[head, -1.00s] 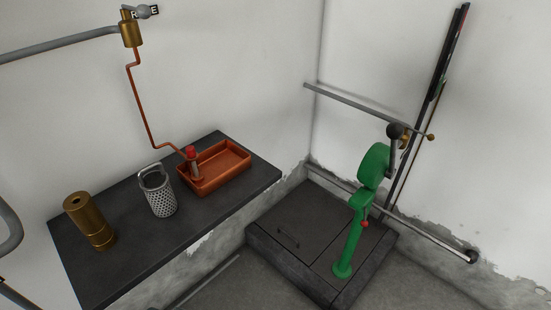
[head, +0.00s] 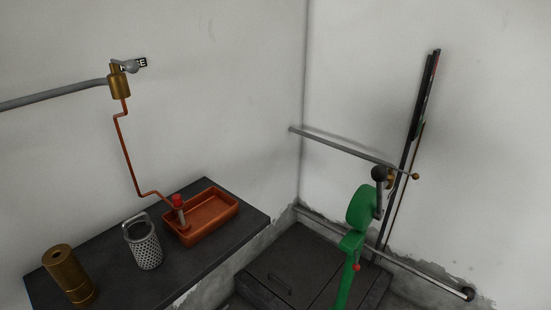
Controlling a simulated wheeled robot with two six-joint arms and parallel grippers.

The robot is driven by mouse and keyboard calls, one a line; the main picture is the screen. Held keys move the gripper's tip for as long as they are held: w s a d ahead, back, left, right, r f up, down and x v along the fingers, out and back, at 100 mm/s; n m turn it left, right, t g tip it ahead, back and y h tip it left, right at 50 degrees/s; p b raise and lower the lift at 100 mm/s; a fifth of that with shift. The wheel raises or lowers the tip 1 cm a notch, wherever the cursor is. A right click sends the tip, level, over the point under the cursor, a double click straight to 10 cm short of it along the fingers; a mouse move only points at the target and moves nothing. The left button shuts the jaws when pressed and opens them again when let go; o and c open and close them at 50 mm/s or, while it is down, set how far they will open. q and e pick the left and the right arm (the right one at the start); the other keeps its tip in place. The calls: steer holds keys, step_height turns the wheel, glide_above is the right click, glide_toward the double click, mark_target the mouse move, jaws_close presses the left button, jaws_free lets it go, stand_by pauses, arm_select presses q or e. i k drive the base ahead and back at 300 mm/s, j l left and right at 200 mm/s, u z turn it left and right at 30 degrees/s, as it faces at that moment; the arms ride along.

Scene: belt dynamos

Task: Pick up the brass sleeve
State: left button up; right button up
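The brass sleeve (head: 68,276) is a brass cylinder with a hole in its top. It stands upright at the left end of the dark shelf (head: 95,254), at the lower left of the head view. A perforated metal basket with a handle (head: 144,248) stands to its right, apart from it. Neither of my grippers shows in the head view.
An orange tray (head: 232,207) sits on the shelf's right part, with a red-topped piece (head: 179,203) at its left end. A copper pipe (head: 127,152) runs down from a brass valve (head: 119,85). A green stand (head: 361,208) rises at the right by the dark floor plinth (head: 300,262).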

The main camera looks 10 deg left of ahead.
mark_target(60, 261)
steer(key=u, duration=1.75)
